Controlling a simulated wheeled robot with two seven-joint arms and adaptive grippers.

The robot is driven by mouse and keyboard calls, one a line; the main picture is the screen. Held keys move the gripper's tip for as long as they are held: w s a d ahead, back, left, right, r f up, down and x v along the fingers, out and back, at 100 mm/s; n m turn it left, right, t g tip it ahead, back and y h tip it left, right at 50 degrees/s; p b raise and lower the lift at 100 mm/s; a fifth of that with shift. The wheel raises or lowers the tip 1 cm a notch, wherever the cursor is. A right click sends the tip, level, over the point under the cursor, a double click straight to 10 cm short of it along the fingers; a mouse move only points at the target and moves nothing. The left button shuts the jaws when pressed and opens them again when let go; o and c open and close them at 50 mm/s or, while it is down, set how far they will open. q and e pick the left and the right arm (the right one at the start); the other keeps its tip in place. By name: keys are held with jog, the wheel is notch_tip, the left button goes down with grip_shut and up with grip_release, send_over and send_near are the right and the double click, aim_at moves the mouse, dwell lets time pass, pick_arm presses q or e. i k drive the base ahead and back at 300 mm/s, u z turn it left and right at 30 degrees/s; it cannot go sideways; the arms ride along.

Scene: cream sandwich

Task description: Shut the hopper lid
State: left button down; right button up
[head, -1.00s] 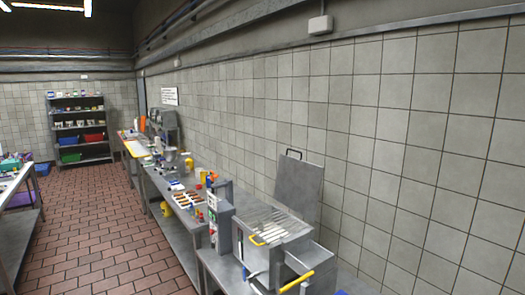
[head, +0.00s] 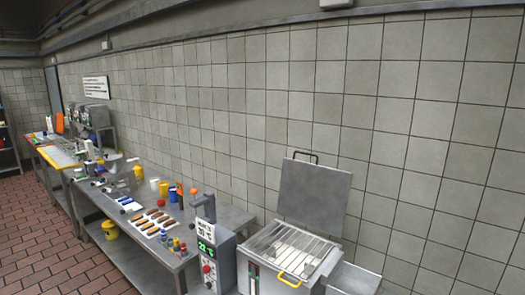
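The hopper (head: 255,249) is a grey metal box at the bottom right of centre, with a slatted grate (head: 292,252) showing in its open top and a yellow handle (head: 290,279) at its front. Its lid (head: 313,196) is a flat grey metal panel standing up and open at the back, close to the tiled wall, with a dark loop handle (head: 305,155) on its upper edge. Neither of my grippers shows in the head view.
A grey machine with a green display (head: 207,247) stands left of the hopper. Further left, a metal table (head: 231,217) carries a tray of brown bars (head: 157,221), cups and bottles. A lower metal box (head: 355,279) adjoins the hopper's right. Red tiled floor (head: 45,245) lies open at left.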

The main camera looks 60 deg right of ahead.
aim_at(316, 196)
jog(key=z, duration=0.4)
jog(key=i, duration=1.05)
jog(key=z, duration=1.45)
jog(key=i, duration=0.7)
jog(key=z, duration=0.55)
